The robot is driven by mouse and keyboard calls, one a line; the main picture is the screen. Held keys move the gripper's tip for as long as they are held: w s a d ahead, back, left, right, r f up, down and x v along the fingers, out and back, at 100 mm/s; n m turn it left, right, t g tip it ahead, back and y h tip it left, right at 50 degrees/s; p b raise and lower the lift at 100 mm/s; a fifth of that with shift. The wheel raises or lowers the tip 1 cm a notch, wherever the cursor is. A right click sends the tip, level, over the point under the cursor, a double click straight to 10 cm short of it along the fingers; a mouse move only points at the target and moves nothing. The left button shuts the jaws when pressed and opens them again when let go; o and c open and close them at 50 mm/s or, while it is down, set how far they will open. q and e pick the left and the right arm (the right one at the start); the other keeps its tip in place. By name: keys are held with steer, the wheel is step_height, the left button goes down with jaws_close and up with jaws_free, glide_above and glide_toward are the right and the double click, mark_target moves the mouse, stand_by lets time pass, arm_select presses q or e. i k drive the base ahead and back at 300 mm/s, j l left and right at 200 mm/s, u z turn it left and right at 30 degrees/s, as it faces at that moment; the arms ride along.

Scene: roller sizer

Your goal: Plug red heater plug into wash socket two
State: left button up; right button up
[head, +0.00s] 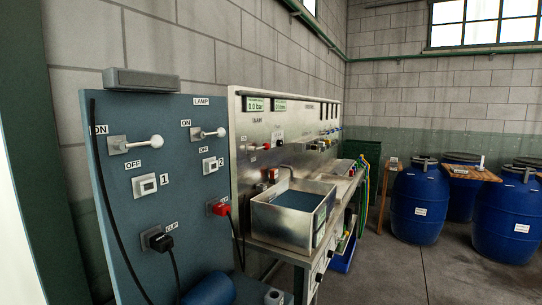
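A red plug (221,209) with a dark cord sits at a small red-fronted fitting low on the right side of the blue-grey panel. A black plug (160,241) with a black cord sits in a grey fitting lower left on that panel. White-framed fittings are marked 1 (145,184) and 2 (210,164); I cannot tell whether they are sockets. No label reading wash socket two is legible. Neither gripper is in view.
Two lever switches (143,143) stick out from the blue-grey panel. A steel basin (292,215) of dark liquid stands on the bench beyond. A blue cylinder (210,290) lies at the bottom edge. Blue barrels (419,205) stand at right. The floor (410,275) between is clear.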

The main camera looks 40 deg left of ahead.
mark_target(221, 209)
steer(key=i, duration=2.85)
steer(key=i+u, duration=0.1)
steer(key=u, duration=2.75)
